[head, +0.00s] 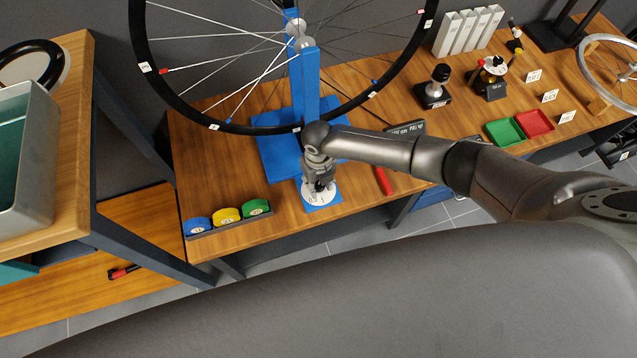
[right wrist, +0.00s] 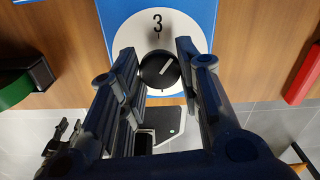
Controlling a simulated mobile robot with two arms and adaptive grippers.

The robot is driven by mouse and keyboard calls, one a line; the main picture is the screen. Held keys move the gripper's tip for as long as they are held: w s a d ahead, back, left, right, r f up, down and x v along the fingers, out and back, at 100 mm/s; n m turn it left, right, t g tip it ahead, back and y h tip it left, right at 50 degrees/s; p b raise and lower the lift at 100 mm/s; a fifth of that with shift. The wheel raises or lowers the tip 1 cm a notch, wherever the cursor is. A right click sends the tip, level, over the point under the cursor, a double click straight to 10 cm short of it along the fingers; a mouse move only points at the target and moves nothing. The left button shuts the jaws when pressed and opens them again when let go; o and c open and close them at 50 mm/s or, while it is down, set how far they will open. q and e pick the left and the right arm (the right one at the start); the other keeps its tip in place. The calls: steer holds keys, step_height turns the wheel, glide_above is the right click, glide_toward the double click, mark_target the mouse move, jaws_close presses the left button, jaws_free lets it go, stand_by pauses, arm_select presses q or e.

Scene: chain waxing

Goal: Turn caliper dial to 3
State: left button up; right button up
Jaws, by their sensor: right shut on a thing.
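The caliper dial is a round white plate (right wrist: 133,36) with a black knob (right wrist: 153,76) at its middle, on a blue base (right wrist: 204,12). A black 3 is printed near the top of the plate in the right wrist view. The knob's white pointer line leans up and to the right, right of the 3. My right gripper (head: 319,188) points down at the dial in the head view and covers most of it. Its fingers are on both sides of the knob, shut on it. The white plate (head: 331,196) also shows there. My left gripper is out of view.
A spoked wheel (head: 140,35) stands in a blue truing stand (head: 304,85) behind the dial. A rack with blue, yellow and green rolls (head: 227,214) is left at the bench edge. A red-handled tool (head: 384,181) lies right of the dial. Green and red trays (head: 505,131) are farther right.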

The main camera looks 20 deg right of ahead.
mark_target(319, 185)
steer(key=n+b, duration=0.2)
steer(key=n, duration=0.2)
steer(key=shift+f, duration=0.15)
steer(key=shift+n+b, duration=0.95)
steer(key=shift+n, duration=0.65)
steer(key=o, duration=1.1)
steer(key=shift+c, duration=0.2)
steer(key=shift+r, duration=0.3)
step_height(319, 185, up, 12)
steer(key=shift+f, duration=0.15)
